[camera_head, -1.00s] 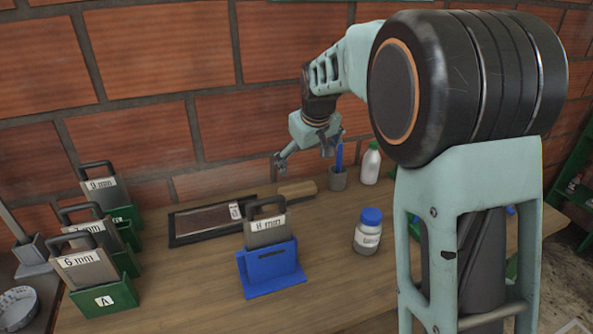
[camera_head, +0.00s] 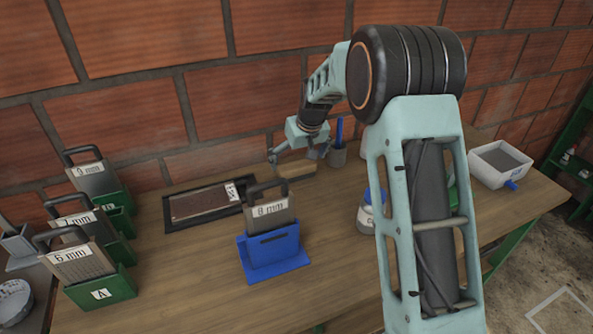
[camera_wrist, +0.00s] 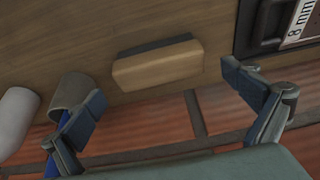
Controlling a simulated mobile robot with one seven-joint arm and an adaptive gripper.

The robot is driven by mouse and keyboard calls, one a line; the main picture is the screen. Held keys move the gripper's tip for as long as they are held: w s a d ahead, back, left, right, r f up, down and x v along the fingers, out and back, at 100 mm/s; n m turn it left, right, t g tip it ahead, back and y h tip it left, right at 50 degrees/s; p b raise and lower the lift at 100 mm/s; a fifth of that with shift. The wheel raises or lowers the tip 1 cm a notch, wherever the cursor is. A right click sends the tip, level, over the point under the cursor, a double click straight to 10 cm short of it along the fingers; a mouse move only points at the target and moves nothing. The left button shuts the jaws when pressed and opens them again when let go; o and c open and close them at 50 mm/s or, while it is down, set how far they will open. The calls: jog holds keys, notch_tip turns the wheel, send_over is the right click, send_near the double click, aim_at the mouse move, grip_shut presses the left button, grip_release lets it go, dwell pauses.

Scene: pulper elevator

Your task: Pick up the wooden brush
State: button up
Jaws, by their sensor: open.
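The wooden brush (camera_head: 296,169) lies on the table near the brick wall, between the dark framed tray and the grey cup. In the wrist view its light wooden block (camera_wrist: 158,66) has a dark strip along one long edge. My gripper (camera_head: 299,156) is above the brush in the head view, partly covering it. In the wrist view my gripper (camera_wrist: 165,103) is open and empty, with its two fingers spread wider than the brush is long. The brush shows between the fingers and farther out, and I see no contact.
A grey cup (camera_head: 338,156) with a blue item stands right of the brush. The dark framed tray (camera_head: 166,212) lies left. A blue holder (camera_head: 275,262) with an 8 mm plate stands in front. Green holders (camera_head: 101,291) are at left, and a white bin (camera_head: 500,166) at right.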

aim_at(297, 165)
jog(key=shift+x, duration=1.95)
jog(key=shift+c, duration=0.4)
jog(key=c, duration=1)
